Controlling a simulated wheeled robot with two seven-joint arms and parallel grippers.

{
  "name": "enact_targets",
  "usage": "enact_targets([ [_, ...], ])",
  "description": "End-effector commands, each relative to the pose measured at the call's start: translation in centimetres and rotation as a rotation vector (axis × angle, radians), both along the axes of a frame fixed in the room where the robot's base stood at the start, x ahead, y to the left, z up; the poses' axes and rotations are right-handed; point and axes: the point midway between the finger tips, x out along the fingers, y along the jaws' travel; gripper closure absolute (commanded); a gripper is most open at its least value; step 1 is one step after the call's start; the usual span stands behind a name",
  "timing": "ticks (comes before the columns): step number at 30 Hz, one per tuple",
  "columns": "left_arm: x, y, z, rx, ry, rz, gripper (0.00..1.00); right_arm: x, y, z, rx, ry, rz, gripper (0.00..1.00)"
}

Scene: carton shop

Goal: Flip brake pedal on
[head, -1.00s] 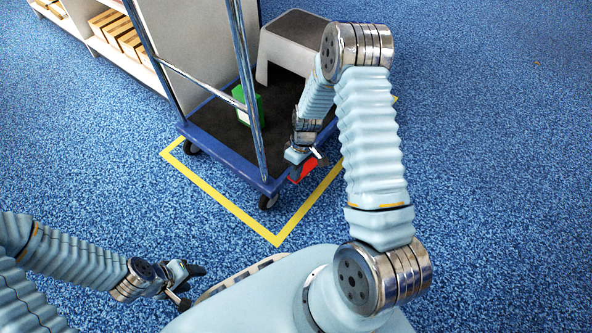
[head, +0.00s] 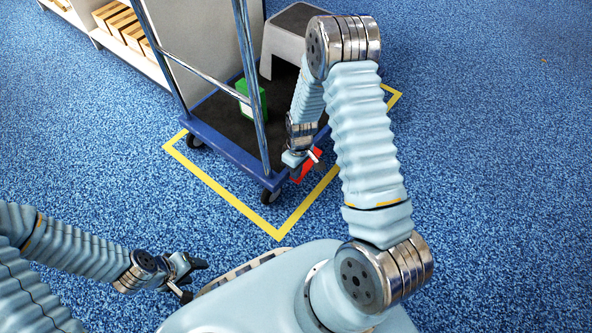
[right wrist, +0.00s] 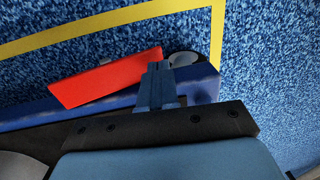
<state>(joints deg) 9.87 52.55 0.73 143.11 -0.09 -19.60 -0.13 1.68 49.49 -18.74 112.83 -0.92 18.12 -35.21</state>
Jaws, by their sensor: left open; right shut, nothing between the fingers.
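The red brake pedal (head: 308,165) is at the near right end of the blue cart (head: 222,143), partly hidden behind my right gripper in the head view. In the right wrist view the red pedal (right wrist: 105,78) sticks out past the cart's blue edge (right wrist: 70,108) as a flat slanted plate. My right gripper (head: 295,172) is shut and empty beside the pedal. In the right wrist view its fingertips (right wrist: 157,72) are at the pedal's right end; I cannot tell whether they touch it. My left gripper (head: 196,279) is open and empty, low at the left, far from the cart.
A green box (head: 251,98) and a grey step stool (head: 292,30) are on the cart's dark deck. The cart's chrome rails (head: 203,77) rise beside my right arm. Yellow tape (head: 225,195) marks the blue carpet around it. A shelf with cartons (head: 120,25) stands at the upper left.

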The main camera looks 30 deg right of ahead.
Motion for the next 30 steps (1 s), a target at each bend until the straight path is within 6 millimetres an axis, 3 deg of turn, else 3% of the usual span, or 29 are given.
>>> enact_targets([
  [6,0.0,0.0,0.9,0.0,0.0,0.0,0.45,0.0,0.0,1.2,0.0,0.0,0.002,1.0],
  [19,0.0,0.1,0.9,0.004,-0.003,0.002,0.45,0.0,0.0,1.4,0.0,0.0,0.001,1.0],
  [23,0.1,0.2,2.2,0.005,-0.005,0.003,0.45,0.3,0.2,3.1,0.0,-0.001,0.001,1.0],
  [27,0.1,0.4,4.3,0.009,-0.007,0.006,0.45,0.8,0.5,6.3,0.001,-0.002,0.001,1.0],
  [30,0.1,0.4,4.0,0.01,-0.008,0.007,0.45,0.6,1.1,8.1,0.0,-0.003,0.003,1.0],
])
